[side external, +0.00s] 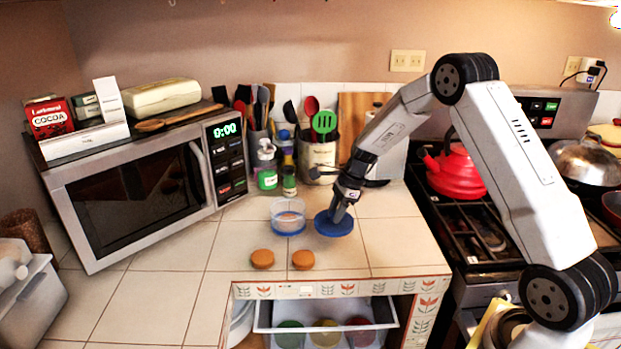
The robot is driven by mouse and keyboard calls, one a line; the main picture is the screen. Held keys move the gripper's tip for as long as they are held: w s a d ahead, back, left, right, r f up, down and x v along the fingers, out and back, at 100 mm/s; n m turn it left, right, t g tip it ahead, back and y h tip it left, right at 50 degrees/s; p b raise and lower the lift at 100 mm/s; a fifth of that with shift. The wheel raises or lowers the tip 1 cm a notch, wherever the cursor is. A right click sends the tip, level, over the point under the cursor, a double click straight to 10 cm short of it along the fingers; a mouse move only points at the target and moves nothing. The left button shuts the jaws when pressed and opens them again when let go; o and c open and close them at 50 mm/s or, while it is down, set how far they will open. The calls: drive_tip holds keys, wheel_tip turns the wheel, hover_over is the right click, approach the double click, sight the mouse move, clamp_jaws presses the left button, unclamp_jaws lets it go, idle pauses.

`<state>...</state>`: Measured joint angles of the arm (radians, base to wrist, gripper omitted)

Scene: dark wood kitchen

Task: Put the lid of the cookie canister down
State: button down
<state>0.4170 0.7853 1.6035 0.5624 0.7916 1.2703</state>
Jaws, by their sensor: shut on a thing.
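The blue round lid (334,224) is at my gripper's fingertips, just right of the canister. My gripper (340,211) points down and is shut on the lid. Whether the lid touches the tiles or hangs just above them I cannot tell. The clear cookie canister (288,216) with a blue base stands uncovered on the tiled counter. Something brownish shows inside it. Two brown cookies, one on the left (262,259) and one on the right (303,260), lie on the counter in front of the canister.
A microwave (140,185) stands at the left. Bottles (267,165) and a utensil crock (318,158) stand behind the canister. A red kettle (455,172) sits on the stove at the right. An open drawer (325,318) with several colored items juts out below the counter's front edge.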

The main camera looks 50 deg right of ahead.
drive_tip(key=shift+w+f, duration=0.25)
drive_tip(key=shift+f, duration=1.55)
drive_tip(key=shift+f, duration=0.15)
drive_tip(key=shift+c, duration=1.4)
unclamp_jaws()
drive_tip(key=v, duration=1.2)
